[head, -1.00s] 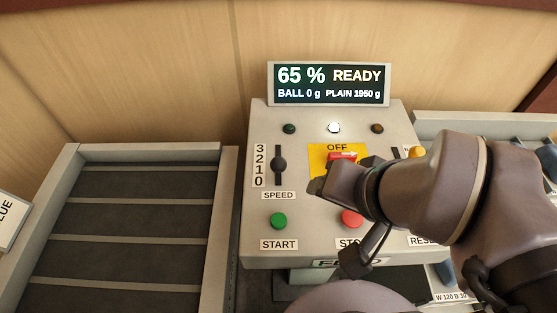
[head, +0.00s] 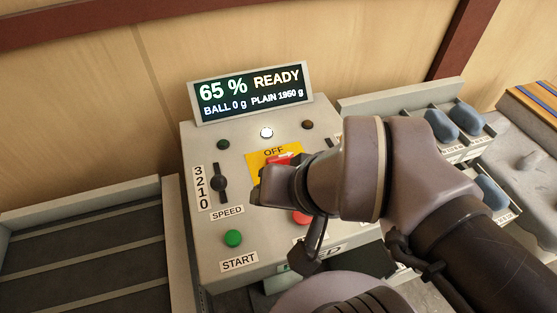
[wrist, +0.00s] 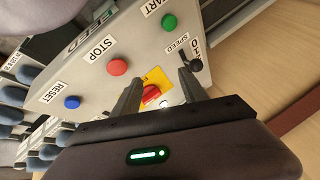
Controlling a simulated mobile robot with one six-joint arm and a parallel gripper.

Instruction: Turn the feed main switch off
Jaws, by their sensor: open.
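The feed main switch is a red handle (wrist: 151,94) on a yellow plate (head: 258,159) marked OFF at its top. In the head view my gripper (head: 262,190) hides the lower part of the plate, and a red piece with a white arrow (head: 283,159) shows above it. In the wrist view my gripper (wrist: 157,92) is open, with one finger on each side of the red handle. I cannot tell whether either finger touches it. The panel display (head: 250,92) reads 65 % READY, and the white lamp (head: 267,132) is lit.
The speed slider (head: 220,183) and green START button (head: 233,238) are left of my gripper. The red STOP button (wrist: 117,67) and blue RESET button (wrist: 72,102) are close by. Trays with blue pieces (head: 468,118) stand at right. A slatted conveyor (head: 90,250) lies at left.

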